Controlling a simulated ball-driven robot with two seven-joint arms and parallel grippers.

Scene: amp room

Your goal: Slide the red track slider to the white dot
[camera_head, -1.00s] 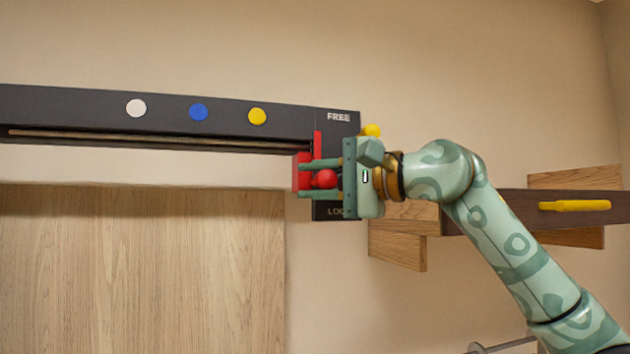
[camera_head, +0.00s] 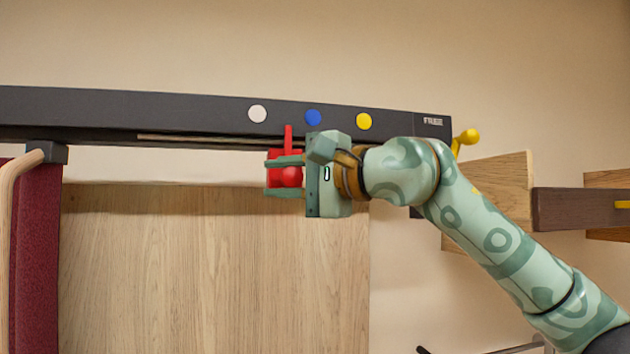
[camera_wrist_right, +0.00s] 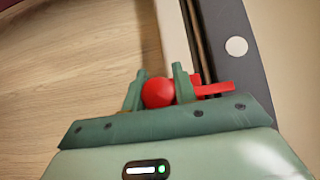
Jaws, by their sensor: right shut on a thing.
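The red track slider (camera_head: 275,169) sits under the slot of the dark rail (camera_head: 200,114), its thin pointer standing up between the blue dot (camera_head: 313,117) and the white dot (camera_head: 257,113), roughly midway. My right gripper (camera_head: 284,176) is shut on the slider's round red knob, one finger above and one below it. In the right wrist view the knob (camera_wrist_right: 158,92) lies between the two fingers, and the white dot (camera_wrist_right: 236,46) is ahead of the pointer along the rail. My left gripper is not in view.
A yellow dot (camera_head: 363,121) is right of the blue one. A yellow-knobbed lever (camera_head: 467,137) sticks out at the rail's right end. A wooden panel (camera_head: 200,265) lies below. A maroon item with a wooden frame (camera_head: 35,250) stands at far left. Wooden blocks (camera_head: 500,185) are at right.

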